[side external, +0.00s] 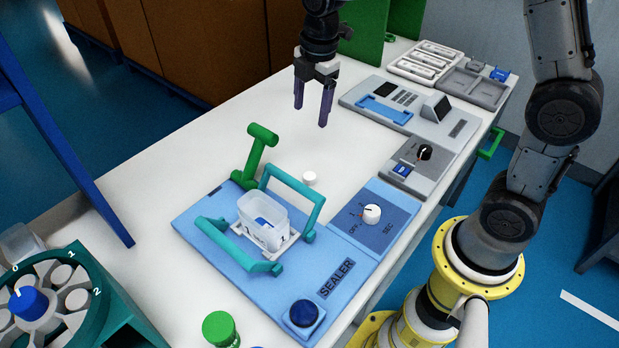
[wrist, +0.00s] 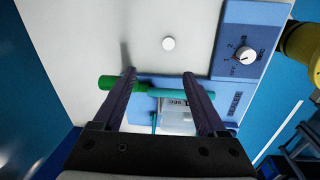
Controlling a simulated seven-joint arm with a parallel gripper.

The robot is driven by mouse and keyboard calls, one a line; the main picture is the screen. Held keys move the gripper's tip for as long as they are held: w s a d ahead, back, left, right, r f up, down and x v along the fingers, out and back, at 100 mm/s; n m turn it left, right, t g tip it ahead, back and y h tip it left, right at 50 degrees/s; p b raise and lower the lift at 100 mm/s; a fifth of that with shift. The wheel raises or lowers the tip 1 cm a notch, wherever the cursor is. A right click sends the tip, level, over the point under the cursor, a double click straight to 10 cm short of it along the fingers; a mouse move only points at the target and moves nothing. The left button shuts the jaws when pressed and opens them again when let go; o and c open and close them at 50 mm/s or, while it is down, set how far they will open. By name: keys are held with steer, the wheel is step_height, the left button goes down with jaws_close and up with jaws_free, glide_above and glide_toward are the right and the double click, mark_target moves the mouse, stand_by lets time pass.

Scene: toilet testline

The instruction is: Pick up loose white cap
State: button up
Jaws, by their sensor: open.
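The loose white cap (side external: 310,178) lies on the white table, just behind the blue sealer and apart from its teal handle. In the wrist view the white cap (wrist: 168,43) shows on the bare table, beyond the fingertips and between their lines. My gripper (side external: 312,118) is open and empty, held above the table behind the cap. In the wrist view the two dark fingers of my gripper (wrist: 160,74) stand wide apart with nothing between them.
The sealer (side external: 340,290) has teal handles, a green lever (side external: 258,155), a clear container (side external: 263,220) and a dial (side external: 371,213). A grey-blue device (side external: 400,112) and trays (side external: 470,88) stand at the back right. A teal carousel (side external: 90,285) is front left. The table around the cap is clear.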

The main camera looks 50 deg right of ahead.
steer(key=g, duration=0.1)
glide_above(310, 176)
step_height(310, 176, down, 13)
steer(key=shift+w+f, duration=0.1)
steer(key=shift+f, duration=2.9)
jaws_close()
